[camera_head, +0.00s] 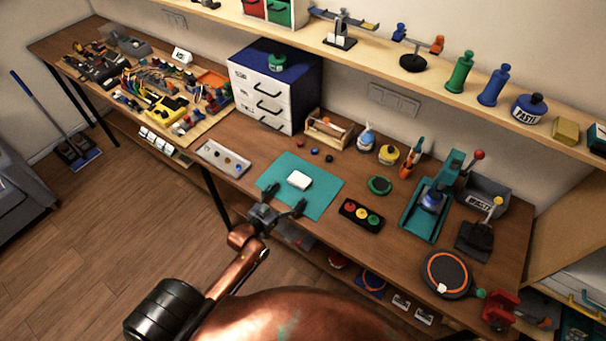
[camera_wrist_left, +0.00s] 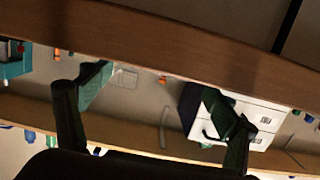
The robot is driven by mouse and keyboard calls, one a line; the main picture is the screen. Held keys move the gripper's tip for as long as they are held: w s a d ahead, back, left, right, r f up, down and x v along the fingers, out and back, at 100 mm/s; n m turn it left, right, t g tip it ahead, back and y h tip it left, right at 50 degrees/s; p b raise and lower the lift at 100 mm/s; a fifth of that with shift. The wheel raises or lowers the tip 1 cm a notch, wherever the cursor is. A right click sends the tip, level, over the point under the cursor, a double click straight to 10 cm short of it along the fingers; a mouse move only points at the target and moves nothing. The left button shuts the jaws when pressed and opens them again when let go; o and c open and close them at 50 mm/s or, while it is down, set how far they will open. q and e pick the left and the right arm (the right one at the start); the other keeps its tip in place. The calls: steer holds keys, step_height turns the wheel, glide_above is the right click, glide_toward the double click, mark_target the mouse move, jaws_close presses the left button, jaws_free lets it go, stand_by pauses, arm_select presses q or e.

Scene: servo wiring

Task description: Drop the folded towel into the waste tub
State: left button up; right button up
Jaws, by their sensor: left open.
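The folded towel (camera_head: 299,180) is a small white block lying flat on the teal mat (camera_head: 325,200) near the front of the bench. My left gripper (camera_head: 286,197) is open and empty at the front edge of the mat, just short of the towel, with its fingers pointing toward it. In the left wrist view my open fingers (camera_wrist_left: 155,95) show with nothing between them, and I cannot make out the towel there. The waste tub (camera_head: 482,202) is a grey bin with a white label at the back right of the bench. My right gripper is not in view.
A teal press (camera_head: 425,215) and a dark lever stand (camera_head: 474,240) stand close to the tub. Button box (camera_head: 361,214) and green disc (camera_head: 380,185) lie right of the mat. Drawer unit (camera_head: 263,98) stands behind, with a shelf (camera_head: 400,60) above. A shallow tray (camera_head: 222,159) lies left.

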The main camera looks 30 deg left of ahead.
mark_target(295, 184)
arm_select(q)
steer(key=shift+w+d, duration=0.1)
steer(key=shift+w, duration=1.1)
steer(key=shift+w+f, duration=0.1)
steer(key=shift+w, duration=0.6)
steer(key=w, duration=0.3)
steer(key=shift+w+d+f, duration=0.1)
steer(key=shift+w+f, duration=0.05)
steer(key=shift+w, duration=0.1)
steer(key=shift+w+f, duration=0.1)
steer(key=shift+w, duration=0.25)
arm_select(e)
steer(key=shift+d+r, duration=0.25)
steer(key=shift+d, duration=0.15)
arm_select(q)
steer(key=shift+c, duration=0.7)
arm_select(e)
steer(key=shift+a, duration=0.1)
